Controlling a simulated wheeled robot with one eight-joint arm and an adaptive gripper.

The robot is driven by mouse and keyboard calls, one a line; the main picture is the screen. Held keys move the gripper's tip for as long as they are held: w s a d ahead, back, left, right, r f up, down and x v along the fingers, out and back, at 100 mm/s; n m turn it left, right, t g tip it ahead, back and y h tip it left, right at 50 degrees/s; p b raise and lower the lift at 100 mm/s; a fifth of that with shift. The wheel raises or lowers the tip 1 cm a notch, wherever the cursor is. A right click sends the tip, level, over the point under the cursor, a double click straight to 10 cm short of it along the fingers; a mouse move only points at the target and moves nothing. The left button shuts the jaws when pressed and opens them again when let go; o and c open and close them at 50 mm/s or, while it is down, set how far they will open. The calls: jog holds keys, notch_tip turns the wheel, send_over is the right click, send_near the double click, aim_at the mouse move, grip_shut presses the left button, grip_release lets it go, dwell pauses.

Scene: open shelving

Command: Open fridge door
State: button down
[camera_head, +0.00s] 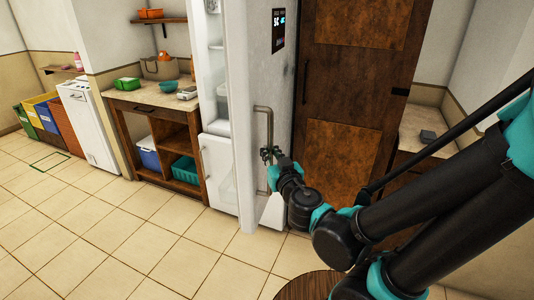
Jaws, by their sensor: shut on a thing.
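The white fridge door (256,79) stands open, swung out toward me, with a small dark display (278,31) near its top. To its left the fridge interior (214,75) shows, with white shelves and a drawer low down. A long vertical metal handle (270,125) runs down the door's outer face. My gripper (268,153) is shut on this handle around its middle. The fingers are small in the view and partly covered by the wrist. The fridge's right side is hidden behind the door.
A brown wooden door (352,85) stands behind and to the right of the fridge door. A wooden counter (150,97) with bowls and crates is left of the fridge. Colored bins (50,115) stand at far left. A round wooden top (305,286) is near me.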

aim_at(271, 122)
jog(key=shift+s+d, duration=0.1)
jog(key=shift+s, duration=0.1)
jog(key=c, duration=1.5)
grip_release()
jog(key=shift+r, duration=0.1)
jog(key=shift+r, duration=4.95)
